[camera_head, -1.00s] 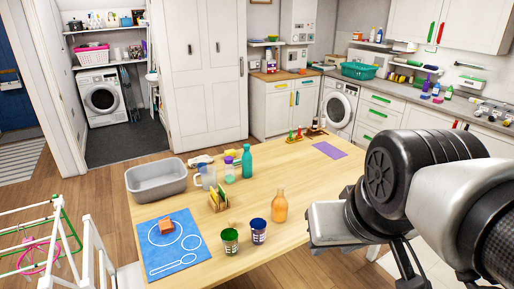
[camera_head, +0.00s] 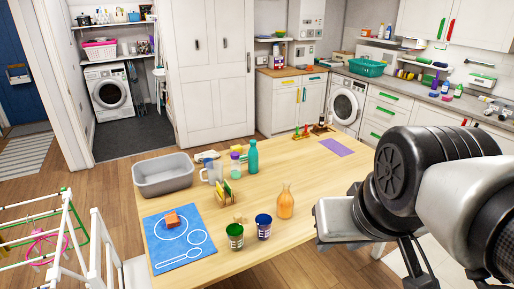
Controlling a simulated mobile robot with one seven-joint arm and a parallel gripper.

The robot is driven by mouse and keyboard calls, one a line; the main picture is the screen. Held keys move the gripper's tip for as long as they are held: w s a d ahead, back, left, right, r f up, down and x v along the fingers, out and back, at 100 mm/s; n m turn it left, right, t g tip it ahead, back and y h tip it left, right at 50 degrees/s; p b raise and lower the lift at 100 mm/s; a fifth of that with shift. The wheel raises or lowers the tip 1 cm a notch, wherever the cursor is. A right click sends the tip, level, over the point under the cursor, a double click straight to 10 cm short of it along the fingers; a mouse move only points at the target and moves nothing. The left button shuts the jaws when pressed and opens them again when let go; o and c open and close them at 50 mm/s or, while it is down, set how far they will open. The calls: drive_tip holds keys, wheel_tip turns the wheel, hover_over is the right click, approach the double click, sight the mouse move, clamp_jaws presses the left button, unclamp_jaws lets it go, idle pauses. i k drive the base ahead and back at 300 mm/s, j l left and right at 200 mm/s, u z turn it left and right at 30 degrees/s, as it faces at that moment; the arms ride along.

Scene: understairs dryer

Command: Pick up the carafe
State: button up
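The orange carafe (camera_head: 285,204), with a narrow neck and wider body, stands upright on the wooden table (camera_head: 330,180) near its front edge. My gripper (camera_head: 418,272) is at the lower right, beyond the table's right edge. It is well to the right of the carafe and apart from it. Only dark finger-like parts show below my arm, cut off by the picture's bottom edge, so its opening is unclear.
Green (camera_head: 235,236) and blue (camera_head: 263,227) cups stand close in front-left of the carafe. A wooden rack (camera_head: 226,197), clear jug (camera_head: 213,172), teal bottle (camera_head: 253,157) and grey basin (camera_head: 163,175) are farther left. The table right of the carafe is clear.

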sight(285, 201)
drive_tip(key=i+l+u, duration=0.15)
drive_tip(key=u, duration=0.25)
drive_tip(key=i+l+u, duration=0.1)
drive_tip(key=u, duration=0.25)
drive_tip(key=i+l+u, duration=0.1)
drive_tip(key=l+u, duration=0.15)
drive_tip(key=u, duration=0.15)
drive_tip(key=i+l, duration=0.1)
drive_tip(key=l, duration=0.3)
drive_tip(key=i+l+u, duration=0.15)
drive_tip(key=l, duration=0.6)
drive_tip(key=i+l+u, duration=0.15)
drive_tip(key=l, duration=0.25)
